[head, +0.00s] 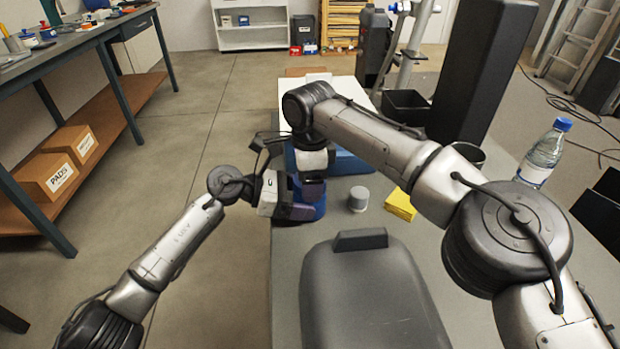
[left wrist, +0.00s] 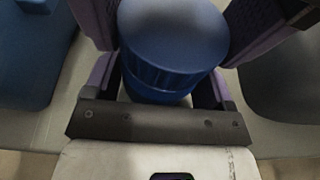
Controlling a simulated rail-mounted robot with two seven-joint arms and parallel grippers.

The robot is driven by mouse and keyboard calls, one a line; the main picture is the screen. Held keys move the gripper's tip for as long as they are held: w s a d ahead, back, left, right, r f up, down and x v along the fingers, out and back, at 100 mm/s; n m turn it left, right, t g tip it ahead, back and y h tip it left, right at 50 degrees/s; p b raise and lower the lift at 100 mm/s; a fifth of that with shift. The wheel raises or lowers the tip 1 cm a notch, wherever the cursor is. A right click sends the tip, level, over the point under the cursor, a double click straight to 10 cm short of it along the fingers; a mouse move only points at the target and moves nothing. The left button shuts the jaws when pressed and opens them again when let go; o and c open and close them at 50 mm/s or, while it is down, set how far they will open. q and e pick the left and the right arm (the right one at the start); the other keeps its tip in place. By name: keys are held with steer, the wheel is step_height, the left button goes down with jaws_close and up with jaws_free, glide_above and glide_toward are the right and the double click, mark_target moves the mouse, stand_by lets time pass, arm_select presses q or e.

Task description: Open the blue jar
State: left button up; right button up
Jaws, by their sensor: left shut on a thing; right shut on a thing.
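The blue jar (head: 320,208) stands near the left edge of the grey table, mostly hidden by my grippers in the head view. In the left wrist view the jar (left wrist: 160,94) is upright, and its round blue ribbed lid (left wrist: 172,35) sits on top of the body. My left gripper (head: 300,210) comes in from the left and is shut on the jar's body, with a purple finger on each side. My right gripper (head: 312,190) reaches down from above and is shut on the jar at the lid; its exact contact is partly hidden.
A blue bin (head: 348,163) is just behind the jar. A small grey cylinder (head: 358,198), yellow pads (head: 400,204) and a water bottle (head: 543,155) stand to the right. A workbench (head: 70,45) is at left.

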steer(key=n, duration=0.6)
steer(key=o, duration=1)
